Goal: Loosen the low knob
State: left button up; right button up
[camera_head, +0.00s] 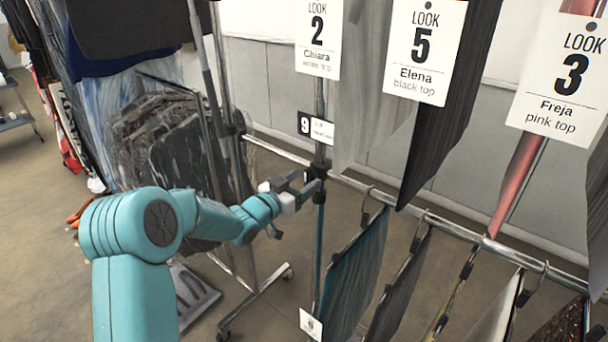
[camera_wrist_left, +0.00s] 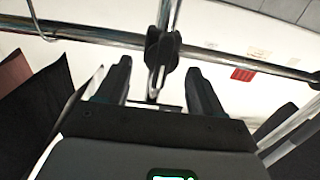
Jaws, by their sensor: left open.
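The low knob is part of a black clamp (camera_head: 319,169) where the low chrome rail meets the upright post. In the left wrist view the black clamp and knob (camera_wrist_left: 162,52) show just beyond my fingertips, near the middle. My left gripper (camera_head: 302,186) is open and empty beside the post, just below and left of the clamp. In the left wrist view the two dark fingers (camera_wrist_left: 158,76) stand apart, one on each side of the knob's line. I cannot tell whether a finger touches the knob. My right gripper is in neither view.
Clothes on hangers, such as a teal garment (camera_head: 355,272), hang from the low rail (camera_head: 395,203) at right. Tags like the LOOK 5 card (camera_head: 424,48) hang above. Another wheeled rack with covered clothes (camera_head: 165,140) stands behind my left arm. Some floor is clear at far left.

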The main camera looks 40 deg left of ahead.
pick_arm(q)
jog(key=shift+w, duration=0.65)
jog(key=c, duration=1)
